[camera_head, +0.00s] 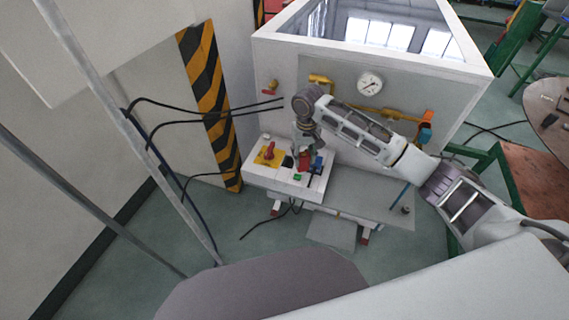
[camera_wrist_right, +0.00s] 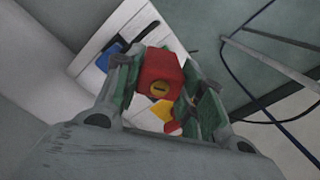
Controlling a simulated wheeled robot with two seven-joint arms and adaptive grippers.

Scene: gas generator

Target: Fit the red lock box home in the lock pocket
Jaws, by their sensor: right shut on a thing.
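The red lock box (camera_wrist_right: 161,72) is between the fingers of my right gripper (camera_wrist_right: 165,90) in the right wrist view, with a round yellow slotted face toward the camera. In the head view the right gripper (camera_head: 305,147) points down over the white control panel (camera_head: 262,179). The red lock box (camera_head: 305,161) shows below it, close to the panel top. I cannot tell whether the box touches the panel. The lock pocket is not clearly visible; gripper and box cover that part of the panel. My left gripper is out of view.
Behind stands a white cabinet (camera_head: 450,83) with a gauge (camera_head: 370,84) and yellow pipe. Black cables (camera_head: 180,123) hang at left.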

